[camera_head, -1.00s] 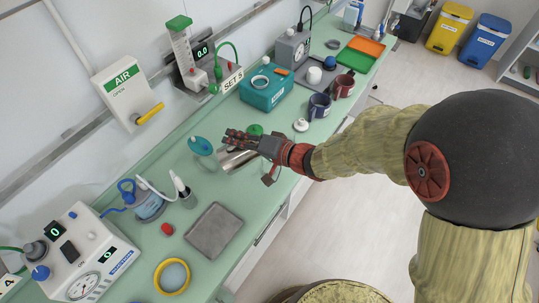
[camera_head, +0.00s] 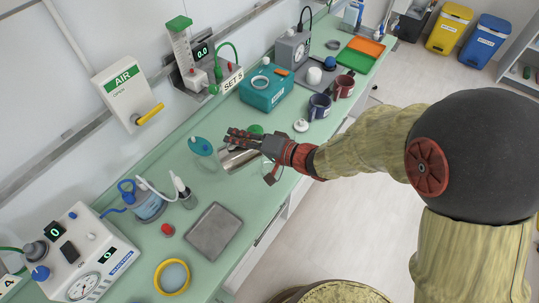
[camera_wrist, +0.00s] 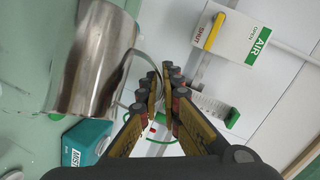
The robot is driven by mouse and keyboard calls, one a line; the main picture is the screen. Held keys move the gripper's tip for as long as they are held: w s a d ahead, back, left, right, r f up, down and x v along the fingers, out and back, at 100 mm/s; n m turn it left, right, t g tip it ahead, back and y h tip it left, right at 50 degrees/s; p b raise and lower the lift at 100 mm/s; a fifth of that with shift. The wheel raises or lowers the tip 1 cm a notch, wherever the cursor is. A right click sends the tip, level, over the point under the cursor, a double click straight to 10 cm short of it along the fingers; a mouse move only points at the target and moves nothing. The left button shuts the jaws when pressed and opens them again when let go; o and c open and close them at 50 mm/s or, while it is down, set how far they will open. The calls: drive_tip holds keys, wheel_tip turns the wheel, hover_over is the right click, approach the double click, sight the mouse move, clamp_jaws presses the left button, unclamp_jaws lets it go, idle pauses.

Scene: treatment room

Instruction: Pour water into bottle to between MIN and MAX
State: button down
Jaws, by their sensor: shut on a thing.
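My gripper (camera_head: 238,140) is shut on the thin handle of a shiny metal jug (camera_wrist: 92,60). In the head view the jug (camera_head: 236,158) shows partly, behind and below my fingers over the counter; its mouth and contents are hidden. The wrist view shows the fingers (camera_wrist: 165,85) around the handle loop, with the jug body to their left. No MIN or MAX marks are readable.
A teal box (camera_head: 267,90), two mugs (camera_head: 319,106) and a white lid (camera_head: 301,125) stand farther along the counter. The wall is close behind.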

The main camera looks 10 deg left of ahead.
sight(224, 153)
drive_tip(key=shift+w+d+r, duration=0.1)
drive_tip(key=s+a+f+n+h, duration=0.1)
drive_tip(key=s+a+f+n+h+p, duration=0.1)
drive_tip(key=a+f, duration=0.1)
drive_tip(key=shift+s+a+f+t+h, duration=0.15)
drive_tip(key=shift+f+t+h, duration=0.15)
drive_tip(key=shift+h, duration=0.1)
drive_tip(key=shift+f, duration=0.2)
drive_tip(key=shift+a+f+n+h, duration=0.1)
drive_tip(key=shift+f+n+h, duration=0.2)
drive_tip(key=shift+f+h, duration=0.1)
drive_tip(key=shift+s, duration=0.1)
idle(1.3)
